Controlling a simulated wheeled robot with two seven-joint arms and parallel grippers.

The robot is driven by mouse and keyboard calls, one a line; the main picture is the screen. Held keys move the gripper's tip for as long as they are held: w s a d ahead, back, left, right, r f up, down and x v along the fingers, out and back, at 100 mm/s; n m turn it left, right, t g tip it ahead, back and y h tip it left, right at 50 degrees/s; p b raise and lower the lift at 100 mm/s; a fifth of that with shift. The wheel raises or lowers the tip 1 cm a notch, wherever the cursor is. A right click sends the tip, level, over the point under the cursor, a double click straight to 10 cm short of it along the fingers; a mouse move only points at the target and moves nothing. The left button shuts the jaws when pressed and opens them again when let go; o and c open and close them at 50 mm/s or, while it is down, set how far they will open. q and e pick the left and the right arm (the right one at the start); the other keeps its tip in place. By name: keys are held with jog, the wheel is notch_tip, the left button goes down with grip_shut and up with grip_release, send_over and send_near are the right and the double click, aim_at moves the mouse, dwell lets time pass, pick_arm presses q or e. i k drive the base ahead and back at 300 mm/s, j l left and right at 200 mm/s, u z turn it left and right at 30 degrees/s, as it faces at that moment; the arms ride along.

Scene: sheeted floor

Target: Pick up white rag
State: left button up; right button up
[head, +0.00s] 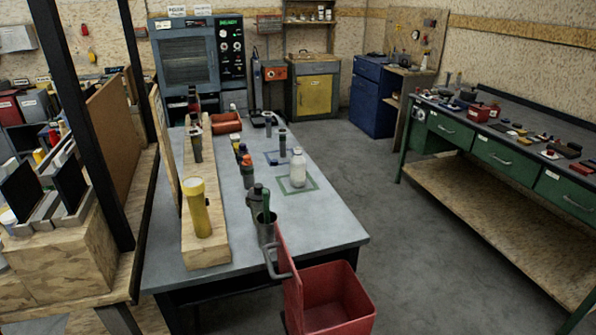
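I cannot make out a white rag anywhere in the head view. The clearest white thing is a white bottle (298,170), standing upright inside a green square outline on the grey table (325,222). Small pale items (549,154) lie on the workbench at the right, too small to identify. Neither of my grippers is in view.
A red bin (335,298) is at the table's near edge. A yellow cylinder (198,208) stands on a wooden board along the table's left side. Several bottles stand mid-table. A green-drawered workbench (480,150) is at the right, with open floor (400,240) between.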

aim_at(235, 139)
jog(key=i+l+z, duration=0.4)
jog(key=l, duration=0.2)
jog(key=i+l+z, duration=0.35)
jog(key=l, duration=0.2)
jog(key=i+l+z, duration=0.75)
jog(key=i, duration=0.2)
jog(key=i+j+u, duration=0.15)
jog(key=i+u, duration=0.8)
jog(key=i, duration=0.2)
jog(key=i+l+u, duration=0.3)
jog(key=i+u, duration=0.65)
jog(key=i+l+u, duration=0.2)
jog(key=i+u, duration=0.25)
jog(key=i+l+u, duration=0.3)
jog(key=u, duration=0.15)
jog(key=i+l+u, duration=0.4)
